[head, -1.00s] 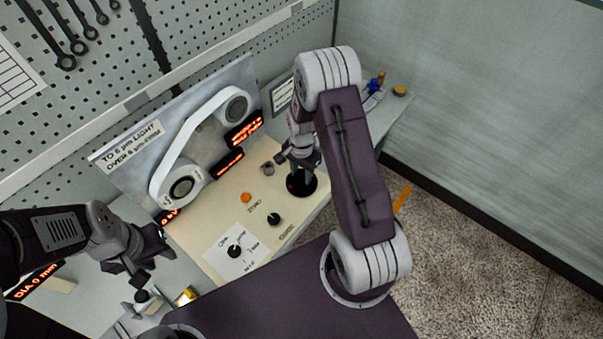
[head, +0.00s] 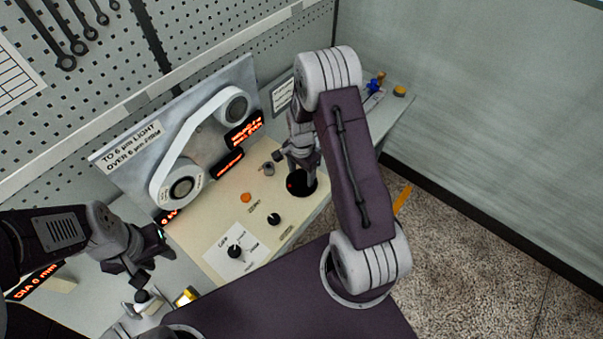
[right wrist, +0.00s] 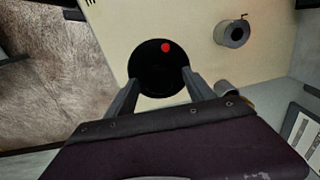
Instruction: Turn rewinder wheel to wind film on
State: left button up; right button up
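The rewinder wheel appears to be the black disc (head: 298,191) on the cream panel, with a red spot near its edge. In the right wrist view the disc (right wrist: 150,80) lies ahead of my right gripper (right wrist: 157,88). Its two fingers are apart, one on each side of the disc's near part; I cannot tell whether they touch it. In the head view my right gripper (head: 308,172) hangs over the disc and hides part of it. White film (head: 177,135) runs between an upper reel (head: 236,105) and a lower reel (head: 183,187). My left gripper (head: 141,276) is away from the wheel.
The cream panel (head: 213,213) holds black knobs (head: 235,251), an orange button (head: 246,197) and a grey cylinder (head: 268,168). Red-lit displays (head: 228,164) sit beside the reels. Small bottles (head: 376,83) stand at the back right. A pegboard (head: 215,25) rises behind.

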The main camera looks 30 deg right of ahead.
aim_at(302, 176)
jog(key=shift+r, duration=0.1)
notch_tip(302, 176, up, 9)
jog(key=b, duration=0.1)
dwell(0.4)
jog(key=shift+s, duration=0.1)
dwell(0.8)
